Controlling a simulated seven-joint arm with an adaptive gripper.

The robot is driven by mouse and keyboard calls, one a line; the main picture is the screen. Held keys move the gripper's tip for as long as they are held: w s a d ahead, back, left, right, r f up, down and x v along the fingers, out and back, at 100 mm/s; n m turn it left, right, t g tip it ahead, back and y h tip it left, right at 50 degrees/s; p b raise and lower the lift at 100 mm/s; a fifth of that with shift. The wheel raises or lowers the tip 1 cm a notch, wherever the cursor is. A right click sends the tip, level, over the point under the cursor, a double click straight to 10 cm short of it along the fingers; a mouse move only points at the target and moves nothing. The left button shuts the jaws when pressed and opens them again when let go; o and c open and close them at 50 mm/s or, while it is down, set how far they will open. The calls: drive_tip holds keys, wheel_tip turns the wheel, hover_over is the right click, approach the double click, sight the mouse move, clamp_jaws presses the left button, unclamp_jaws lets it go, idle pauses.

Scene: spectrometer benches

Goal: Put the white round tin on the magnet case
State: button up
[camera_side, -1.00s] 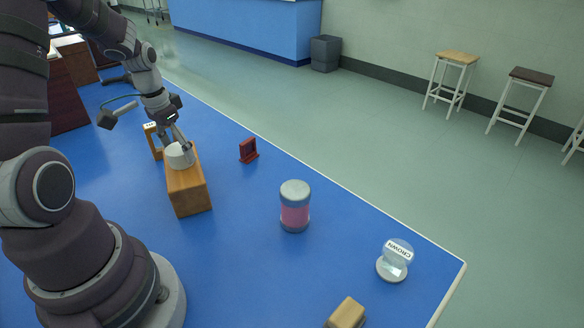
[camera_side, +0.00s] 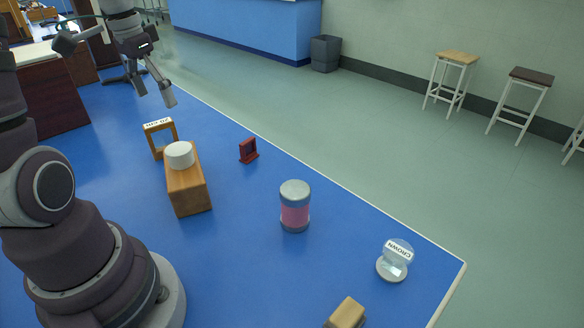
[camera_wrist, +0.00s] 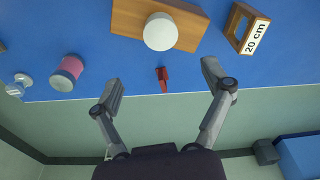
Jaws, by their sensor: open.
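The white round tin (camera_side: 179,154) sits upright on top of the wooden magnet case (camera_side: 188,193), at its far end in the side view. In the wrist view the tin (camera_wrist: 160,32) shows from above on the case (camera_wrist: 127,19). My gripper (camera_side: 154,97) is open and empty. It is raised above and beyond the tin, clear of it. Its two fingers (camera_wrist: 164,92) are spread wide in the wrist view, with nothing between them at their own height.
A wooden frame labelled 20 cm (camera_wrist: 248,27) stands close to the case. Stools (camera_side: 453,80) stand beyond.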

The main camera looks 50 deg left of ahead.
drive_tip(key=s+d+r+m+t, duration=0.1)
drive_tip(key=d+t, duration=0.3)
drive_tip(key=d, duration=1.4)
drive_tip(key=shift+s+m, duration=0.55)
drive_tip(key=shift+m, duration=0.15)
